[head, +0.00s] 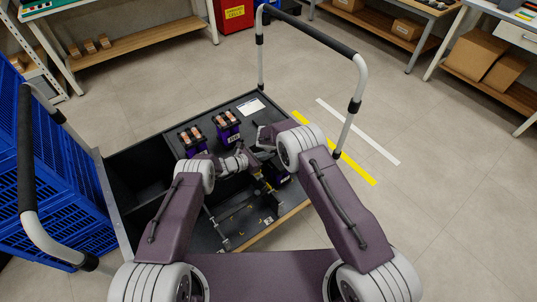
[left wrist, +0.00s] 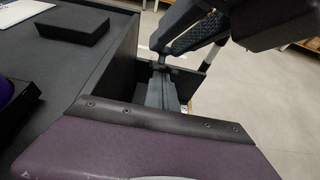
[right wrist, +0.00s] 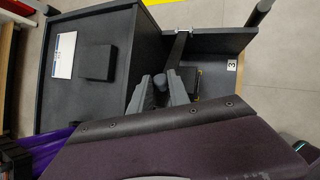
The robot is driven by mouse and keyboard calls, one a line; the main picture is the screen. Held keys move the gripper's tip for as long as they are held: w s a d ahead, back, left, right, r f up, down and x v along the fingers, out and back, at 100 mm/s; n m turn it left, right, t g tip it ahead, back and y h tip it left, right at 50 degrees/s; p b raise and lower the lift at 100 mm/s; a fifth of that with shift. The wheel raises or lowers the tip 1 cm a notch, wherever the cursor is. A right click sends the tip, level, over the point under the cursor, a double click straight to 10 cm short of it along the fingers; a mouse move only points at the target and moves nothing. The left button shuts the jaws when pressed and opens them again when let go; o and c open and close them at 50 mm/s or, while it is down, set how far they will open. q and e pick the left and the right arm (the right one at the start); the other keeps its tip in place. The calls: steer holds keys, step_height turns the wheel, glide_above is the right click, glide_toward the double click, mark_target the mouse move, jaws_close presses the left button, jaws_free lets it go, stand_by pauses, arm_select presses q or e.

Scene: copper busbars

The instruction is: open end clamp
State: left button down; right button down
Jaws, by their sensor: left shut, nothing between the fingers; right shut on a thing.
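In the right wrist view my right gripper (right wrist: 166,82) is shut at the lower end of a dark bar (right wrist: 177,50). The bar runs up to a small bright fitting on a dark panel; I cannot tell for sure that it is the end clamp's lever. In the left wrist view my left gripper (left wrist: 162,80) is shut and empty beside the dark wall of the box. In the head view my left gripper (head: 252,160) is near the work area's middle, close to the right wrist. My arms hide much of the clamp there.
The dark cart (head: 130,165) has tall grey handles on both sides. Purple blocks with copper pieces (head: 228,127) stand on its top, near a white label (head: 250,107). A number tile (right wrist: 231,65) is on the panel. A blue crate (head: 60,190) stands at left. Floor at right is open.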

arm_select(q)
steer(key=shift+d+r, duration=0.1)
steer(key=shift+w+d+r, duration=0.2)
steer(key=shift+r, duration=0.2)
steer(key=shift+w+d+r, duration=0.15)
steer(key=shift+d+r, duration=0.05)
steer(key=shift+r, duration=0.2)
arm_select(e)
steer(key=shift+f, duration=0.1)
steer(key=c, duration=1.3)
jaws_free()
arm_select(q)
steer(key=shift+f, duration=0.15)
